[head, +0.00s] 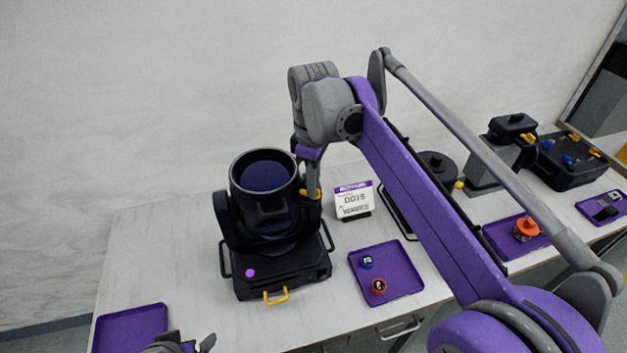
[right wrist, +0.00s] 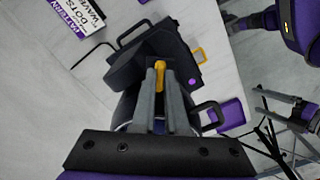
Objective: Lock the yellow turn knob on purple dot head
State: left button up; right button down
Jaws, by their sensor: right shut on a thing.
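The purple dot head (head: 265,205) is a black stage light on a black base with a purple dot (head: 250,272) on its front; its lens barrel tilts upward. The yellow turn knob (head: 317,196) is on the right side of its yoke, partly hidden by my right gripper (head: 312,192). In the right wrist view, the fingers of my right gripper (right wrist: 160,92) are shut on the yellow turn knob (right wrist: 161,72). My left gripper (head: 188,346) shows only in part at the bottom edge of the head view, and its jaws cannot be made out.
A sign card (head: 353,201) stands behind right of the head. A purple tray (head: 404,258) with a blue and a red-orange round piece lies to the right, another purple tray (head: 131,328) at front left. More black gear (head: 568,160) stands far right. My right arm crosses the table.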

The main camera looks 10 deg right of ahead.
pick_arm(q)
jog(key=shift+r, duration=0.1)
pick_arm(e)
jog(key=shift+n, duration=0.3)
jog(key=c, duration=0.9)
grip_release()
jog(key=shift+c, duration=0.2)
pick_arm(q)
jog(key=shift+w+r+p, duration=0.25)
jog(key=shift+r+p, duration=0.15)
jog(key=shift+r, duration=0.15)
jog(key=shift+w+r+p, duration=0.25)
jog(key=shift+r+p, duration=0.1)
jog(key=shift+r, duration=0.15)
pick_arm(e)
notch_tip(320, 180, up, 11)
jog(key=shift+f, duration=0.15)
